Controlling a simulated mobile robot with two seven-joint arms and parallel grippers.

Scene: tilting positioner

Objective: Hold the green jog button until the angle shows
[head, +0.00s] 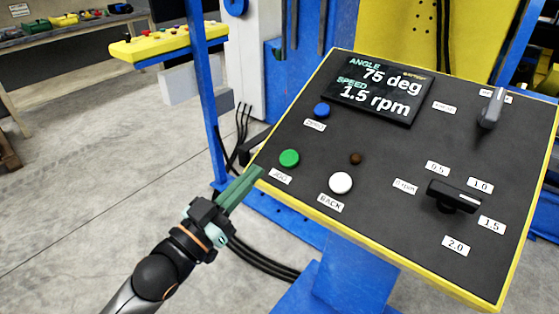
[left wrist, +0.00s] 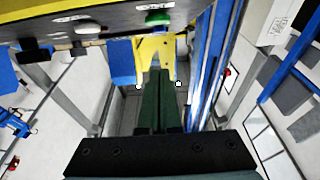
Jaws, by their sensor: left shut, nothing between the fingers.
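The green jog button (head: 289,158) sits near the left edge of the black control panel (head: 385,150). It also shows at the top of the left wrist view (left wrist: 158,18). The display (head: 378,88) reads angle 75 deg and speed 1.5 rpm. My left gripper (head: 256,172) is shut and empty, its green fingers just off the panel's yellow left edge, below and left of the button and apart from it. In the left wrist view the shut fingers (left wrist: 158,85) point ahead below the panel edge. My right gripper is not in view.
Near the jog button are a white BACK button (head: 340,183), a blue button (head: 321,110) and a small brown button or lamp (head: 355,158). A black speed knob (head: 454,196) and a grey lever (head: 491,108) sit at the right. A blue post (head: 208,100) stands left of the panel.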

